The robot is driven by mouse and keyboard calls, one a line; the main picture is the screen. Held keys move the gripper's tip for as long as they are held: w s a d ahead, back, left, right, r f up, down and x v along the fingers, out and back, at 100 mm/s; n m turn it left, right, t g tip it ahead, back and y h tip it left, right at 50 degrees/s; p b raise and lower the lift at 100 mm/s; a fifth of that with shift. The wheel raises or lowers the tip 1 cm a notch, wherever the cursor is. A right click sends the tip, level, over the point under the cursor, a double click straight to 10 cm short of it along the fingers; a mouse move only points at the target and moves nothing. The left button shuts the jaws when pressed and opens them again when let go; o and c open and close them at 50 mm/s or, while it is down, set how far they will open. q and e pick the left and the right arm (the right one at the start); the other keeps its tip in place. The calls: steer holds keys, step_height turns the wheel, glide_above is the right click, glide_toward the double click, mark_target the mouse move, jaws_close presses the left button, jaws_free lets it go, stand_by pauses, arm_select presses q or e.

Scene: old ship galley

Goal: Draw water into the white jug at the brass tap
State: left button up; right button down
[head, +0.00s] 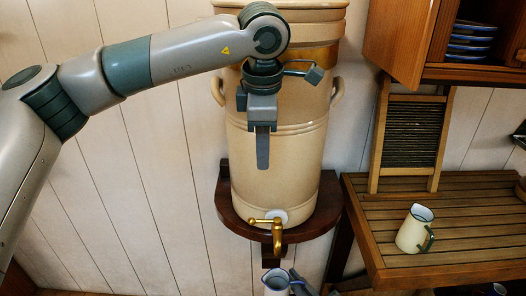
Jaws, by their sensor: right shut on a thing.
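The brass tap (277,238) sticks out low on the front of a large tan stoneware crock, its lever pointing left. The white jug (274,284), with a dark rim, is below the tap at the bottom edge; its lower part is cut off. My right gripper (300,284) is shut on the jug at its right side, only partly in view. I see no water stream between tap and jug. My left gripper (263,148) hangs fingers down in front of the crock, well above the tap. Its fingers overlap, so its opening is unclear.
The crock (278,170) stands on a dark wooden wall shelf (228,212). At right, a slatted wooden counter (470,225) holds a cream jug (414,231) and a washboard (411,135). An open cupboard door (401,40) and stacked blue-rimmed dishes (470,40) are above.

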steer(key=s, duration=0.6)
steer(key=shift+s, duration=0.3)
stand_by(0.4)
steer(key=shift+d, duration=0.1)
stand_by(0.4)
